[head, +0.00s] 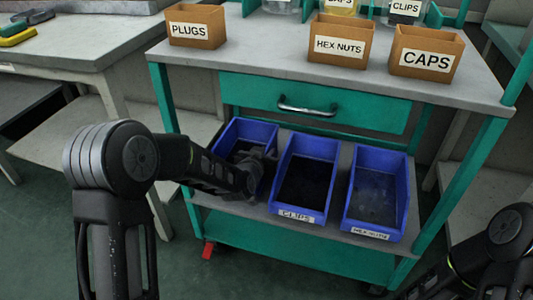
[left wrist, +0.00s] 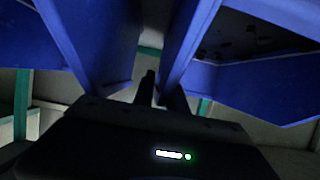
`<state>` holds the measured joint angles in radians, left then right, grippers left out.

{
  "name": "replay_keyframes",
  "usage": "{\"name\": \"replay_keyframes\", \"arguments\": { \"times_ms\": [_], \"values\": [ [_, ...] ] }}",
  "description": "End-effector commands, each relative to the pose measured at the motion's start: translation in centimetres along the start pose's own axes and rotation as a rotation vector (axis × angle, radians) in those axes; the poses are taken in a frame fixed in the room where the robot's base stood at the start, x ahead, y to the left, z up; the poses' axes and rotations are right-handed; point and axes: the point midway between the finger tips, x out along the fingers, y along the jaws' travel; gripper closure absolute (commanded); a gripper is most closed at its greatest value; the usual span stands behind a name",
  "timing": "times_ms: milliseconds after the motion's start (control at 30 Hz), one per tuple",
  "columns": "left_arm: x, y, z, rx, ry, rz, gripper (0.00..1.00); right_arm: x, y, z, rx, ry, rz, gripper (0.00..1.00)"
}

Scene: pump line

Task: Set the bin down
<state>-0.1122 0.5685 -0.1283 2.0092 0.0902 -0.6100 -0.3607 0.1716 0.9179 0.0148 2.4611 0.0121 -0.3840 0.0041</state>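Three open blue bins stand side by side at the lower shelf of the teal cart: a left bin (head: 246,131), a middle bin (head: 304,205) labelled CLIPS, and a right bin (head: 377,221) labelled HEX NUTS. My left gripper (head: 256,174) is at the front right part of the left bin, close to the middle bin, and hides the left bin's front. In the left wrist view its fingers (left wrist: 163,93) are close together between two blue bin walls. Whether they pinch a wall is unclear. Whether the left bin rests on the shelf is hidden. My right gripper is out of view.
The cart top (head: 265,60) holds cardboard boxes labelled PLUGS (head: 196,27), HEX NUTS (head: 340,40) and CAPS (head: 426,53). A drawer (head: 350,115) with a handle is above the bins. The gaps between bins are narrow. A grey bench (head: 80,45) stands at the left.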

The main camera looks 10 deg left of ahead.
Motion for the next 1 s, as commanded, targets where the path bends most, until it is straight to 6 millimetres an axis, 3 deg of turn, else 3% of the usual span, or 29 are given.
{"name": "replay_keyframes", "arguments": {
  "times_ms": [133,533,667,1000],
  "values": [
    [0.0,0.0,0.0,0.000,0.000,0.000,0.70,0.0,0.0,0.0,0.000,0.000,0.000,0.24],
    [-0.5,0.0,-0.5,0.000,0.000,0.000,0.70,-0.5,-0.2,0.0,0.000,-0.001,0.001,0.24],
    [-2.2,0.0,-0.6,0.000,0.000,0.000,0.70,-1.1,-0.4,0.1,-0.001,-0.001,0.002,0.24],
    [-9.2,0.0,-0.7,0.000,0.001,0.000,0.70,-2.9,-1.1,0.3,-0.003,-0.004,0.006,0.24]
  ]
}}
